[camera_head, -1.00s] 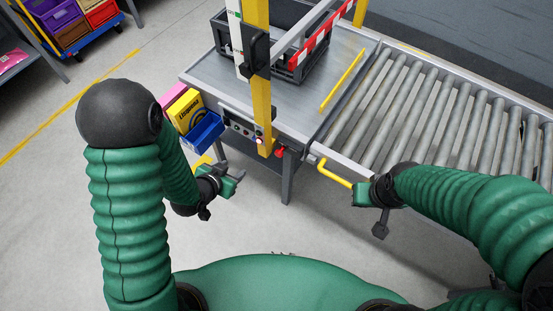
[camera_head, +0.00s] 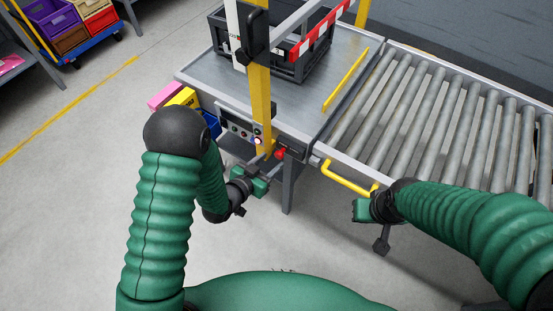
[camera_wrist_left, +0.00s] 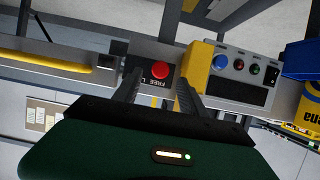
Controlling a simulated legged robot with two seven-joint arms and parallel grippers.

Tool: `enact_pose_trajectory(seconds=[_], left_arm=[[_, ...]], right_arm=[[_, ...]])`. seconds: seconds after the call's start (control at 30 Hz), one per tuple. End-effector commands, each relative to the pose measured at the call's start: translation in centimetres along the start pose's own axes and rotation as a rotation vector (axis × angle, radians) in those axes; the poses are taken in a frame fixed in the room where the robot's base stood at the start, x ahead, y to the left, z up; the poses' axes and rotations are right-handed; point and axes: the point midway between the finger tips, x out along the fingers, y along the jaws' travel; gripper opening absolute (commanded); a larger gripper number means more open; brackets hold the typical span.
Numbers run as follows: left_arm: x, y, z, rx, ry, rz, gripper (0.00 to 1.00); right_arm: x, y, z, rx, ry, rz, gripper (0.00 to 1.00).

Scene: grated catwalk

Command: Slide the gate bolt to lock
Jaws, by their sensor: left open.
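The bolt's red knob (camera_head: 280,154) sits on the front edge of the metal table, just right of the yellow post (camera_head: 262,112). In the left wrist view the red knob (camera_wrist_left: 161,70) is round, beside a dark label reading "FREE" and a partly hidden "L". My left gripper (camera_head: 268,173) is just below and in front of the knob. In the wrist view its two fingers (camera_wrist_left: 160,92) are apart, with the knob between and beyond their tips; I see no contact. My right gripper (camera_head: 361,210) is below the yellow handle; its fingers do not show clearly.
A control panel with buttons (camera_wrist_left: 238,66) is beside the post. Blue and yellow bins (camera_head: 206,122) hang at the table's left. A yellow handle (camera_head: 345,180) and roller conveyor (camera_head: 430,115) are on the right. A black crate (camera_head: 305,70) stands on the table.

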Motion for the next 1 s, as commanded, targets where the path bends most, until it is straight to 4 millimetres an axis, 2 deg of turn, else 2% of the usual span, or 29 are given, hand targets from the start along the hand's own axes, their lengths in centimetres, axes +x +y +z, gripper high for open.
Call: enact_pose_trajectory(seconds=[0.1, 0.2, 0.33, 0.57, 0.9, 0.93, 1.0], left_arm=[[2.6, 0.0, 0.1, 0.001, 0.001, 0.000, 0.49], [3.9, 0.0, 0.1, 0.001, 0.001, 0.001, 0.49], [4.7, 0.0, 0.0, 0.000, 0.000, -0.001, 0.49], [4.7, 0.0, 0.0, 0.000, 0.000, -0.001, 0.48], [4.7, 0.0, 0.0, 0.000, 0.000, -0.001, 0.03], [4.7, 0.0, 0.0, 0.000, 0.000, -0.001, 0.00], [4.6, 0.0, 0.0, 0.000, 0.000, -0.001, 0.00]], right_arm=[[0.5, 0.0, 0.1, 0.000, 0.000, 0.000, 0.00], [0.6, 0.0, 0.2, 0.000, 0.000, 0.000, 0.00], [0.7, 0.0, 0.2, 0.000, 0.000, 0.000, 0.00], [0.6, 0.0, 0.2, 0.000, 0.000, 0.000, 0.00], [0.6, 0.0, 0.2, 0.000, 0.000, 0.000, 0.00], [0.6, 0.0, 0.2, 0.000, 0.000, 0.000, 0.00], [0.6, 0.0, 0.2, 0.000, 0.000, 0.000, 0.00]])
